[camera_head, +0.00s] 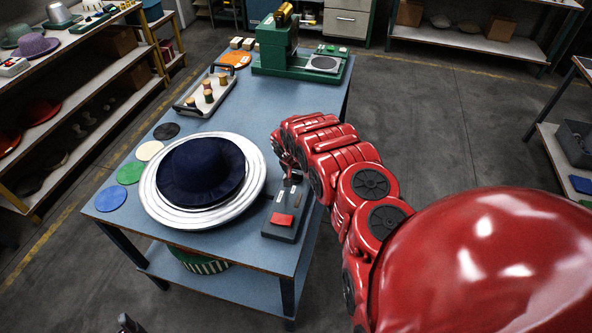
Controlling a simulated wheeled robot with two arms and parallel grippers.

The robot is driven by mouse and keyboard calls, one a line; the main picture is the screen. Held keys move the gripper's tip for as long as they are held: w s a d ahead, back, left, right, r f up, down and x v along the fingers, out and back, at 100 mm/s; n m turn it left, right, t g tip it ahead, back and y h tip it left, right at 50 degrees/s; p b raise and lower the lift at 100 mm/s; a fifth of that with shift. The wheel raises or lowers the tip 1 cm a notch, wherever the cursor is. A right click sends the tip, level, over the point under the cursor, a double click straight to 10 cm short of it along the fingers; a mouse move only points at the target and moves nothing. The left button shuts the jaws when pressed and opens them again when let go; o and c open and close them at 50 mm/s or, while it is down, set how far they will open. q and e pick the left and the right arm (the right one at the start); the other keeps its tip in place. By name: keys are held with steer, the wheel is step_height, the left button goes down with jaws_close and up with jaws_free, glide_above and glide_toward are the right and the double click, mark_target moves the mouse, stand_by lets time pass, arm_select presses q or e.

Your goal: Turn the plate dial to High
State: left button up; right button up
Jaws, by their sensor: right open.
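A dark blue hat (201,171) rests on a round silver plate (160,207) on the blue table. A small grey control box (275,231) with a red switch (282,219) stands beside the plate, near the table's right edge. My right gripper (287,174) is at the far end of this box, with its fingers open. The plate dial cannot be made out; the gripper and its arm cover that part of the box. A small dark tip (128,323) at the bottom edge seems to be my left gripper; its fingers are not clear.
Felt discs in blue (110,199), green, cream and black lie left of the plate. A grey tray (187,107) with thread spools stands behind it. A green press (277,62) stands at the table's far end. Shelves with hats (41,111) line the left.

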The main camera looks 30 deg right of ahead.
steer(key=shift+c, duration=0.4)
jaws_close()
